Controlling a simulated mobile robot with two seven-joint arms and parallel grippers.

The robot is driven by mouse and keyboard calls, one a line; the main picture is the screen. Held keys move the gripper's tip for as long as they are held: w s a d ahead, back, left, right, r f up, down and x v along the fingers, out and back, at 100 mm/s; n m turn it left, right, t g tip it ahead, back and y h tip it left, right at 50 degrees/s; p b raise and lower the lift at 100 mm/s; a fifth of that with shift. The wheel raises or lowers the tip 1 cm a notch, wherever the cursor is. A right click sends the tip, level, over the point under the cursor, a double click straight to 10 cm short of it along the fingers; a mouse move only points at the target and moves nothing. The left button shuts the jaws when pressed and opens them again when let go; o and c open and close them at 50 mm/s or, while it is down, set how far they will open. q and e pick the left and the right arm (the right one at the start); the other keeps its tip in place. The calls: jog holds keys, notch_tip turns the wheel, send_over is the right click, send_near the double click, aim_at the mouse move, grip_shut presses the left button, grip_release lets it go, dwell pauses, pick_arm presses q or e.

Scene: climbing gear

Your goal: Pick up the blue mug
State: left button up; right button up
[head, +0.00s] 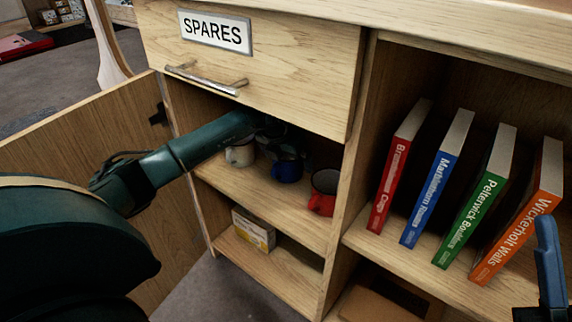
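The blue mug (287,169) stands on the upper shelf inside the open cabinet, between a white mug (240,154) on its left and a red mug (323,193) on its right. My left arm reaches in from the left under the drawer. My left gripper (284,146) is in the shadow over the blue mug and hides its upper part. It is too dark to tell whether the fingers are open, or whether they touch the mug. Part of my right gripper (548,268) shows at the right edge, away from the mugs; its finger gap cannot be made out.
A closed drawer marked SPARES (215,32) is just above my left arm. The open cabinet door (95,135) stands at left. A small box (253,230) sits on the lower shelf. Several books (428,190) lean in the right compartment, beyond a divider.

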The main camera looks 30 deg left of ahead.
pick_arm(q)
jog(key=c, duration=1)
